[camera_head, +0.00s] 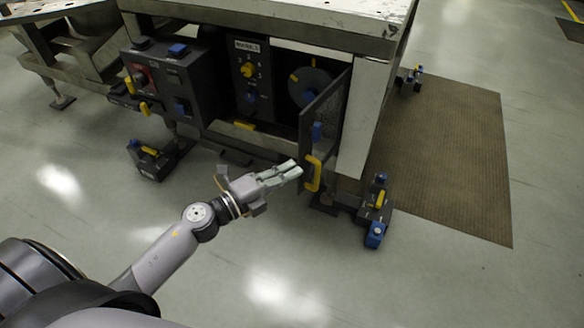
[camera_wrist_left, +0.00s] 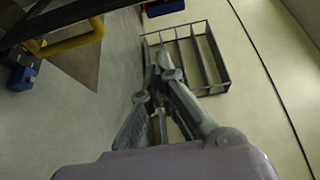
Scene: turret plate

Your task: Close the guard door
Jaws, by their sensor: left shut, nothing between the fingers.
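The guard door (camera_head: 325,130) is a dark mesh panel with a yellow handle (camera_head: 314,173). It stands swung open, sticking out from the right side of the machine front. My left gripper (camera_head: 298,170) is shut and empty, its fingertips close to the left of the yellow handle; I cannot tell whether they touch. In the left wrist view the shut fingers (camera_wrist_left: 163,65) show in the middle, and the yellow handle (camera_wrist_left: 70,42) is at the upper left, apart from the fingertips in that picture. My right gripper is not in view.
Behind the door opening are a round turret plate (camera_head: 308,86) and a panel with a yellow knob (camera_head: 248,70). A control box (camera_head: 165,85) juts out at left. Small dark units with yellow levers stand on the floor at left (camera_head: 152,158) and right (camera_head: 376,205). The front floor is clear.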

